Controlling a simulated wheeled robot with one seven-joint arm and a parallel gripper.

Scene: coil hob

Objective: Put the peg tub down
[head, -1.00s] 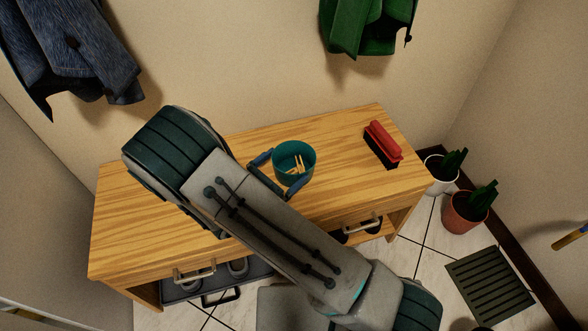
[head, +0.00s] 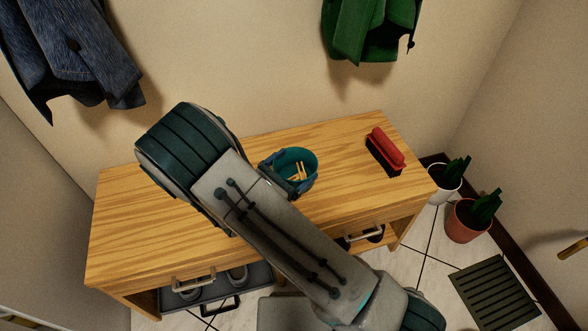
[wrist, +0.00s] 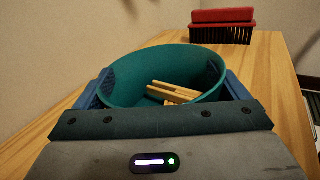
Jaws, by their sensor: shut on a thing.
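The peg tub (head: 298,156) is a teal round tub with several wooden pegs (head: 298,173) inside. It is upright over the middle of the wooden bench top (head: 235,142). My gripper (head: 290,172) is shut on the tub, one finger on each side. In the wrist view the tub (wrist: 150,62) sits between the blue fingers, its open top showing the pegs (wrist: 172,92). The tub's base is hidden, so I cannot tell whether it touches the bench.
A red brush (head: 385,152) lies on the bench's right part; it also shows in the wrist view (wrist: 222,17). The bench top between tub and brush is clear. Potted plants (head: 468,215) stand on the floor at right. Coats (head: 372,25) hang on the wall above.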

